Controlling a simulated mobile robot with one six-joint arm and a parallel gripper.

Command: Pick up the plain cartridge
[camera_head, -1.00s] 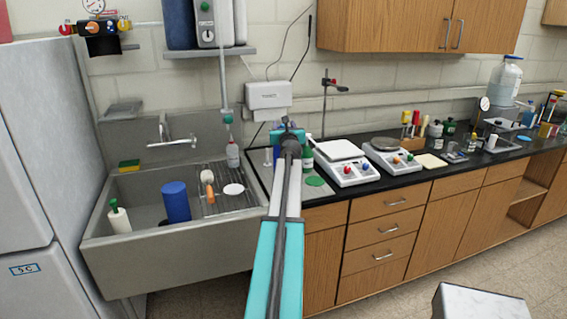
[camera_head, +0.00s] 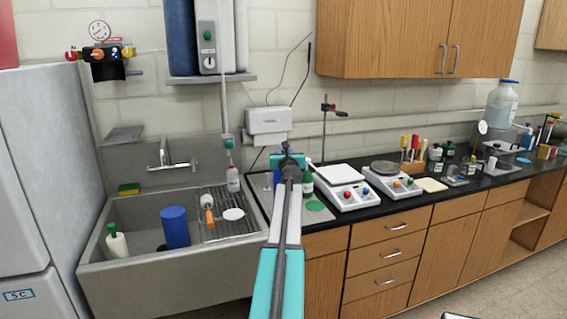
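I cannot pick out for certain which thing is the plain cartridge. Tall blue and white upright bodies hang at the wall unit (camera_head: 208,45) above the sink, with their tops cut off by the frame. A blue cylinder (camera_head: 175,228) stands in the sink basin. My arm reaches up the middle of the view, and my gripper (camera_head: 287,161) is at its teal far end, over the left end of the bench. The arm hides its fingers, so I cannot see whether they are open or hold anything.
The sink (camera_head: 170,278) holds a green-topped white bottle (camera_head: 117,241) and a drying rack (camera_head: 240,222). A fridge (camera_head: 35,180) stands left. The black bench right has two balances (camera_head: 346,187) and many small items. A wall cupboard (camera_head: 385,35) hangs above. Floor shows at lower right.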

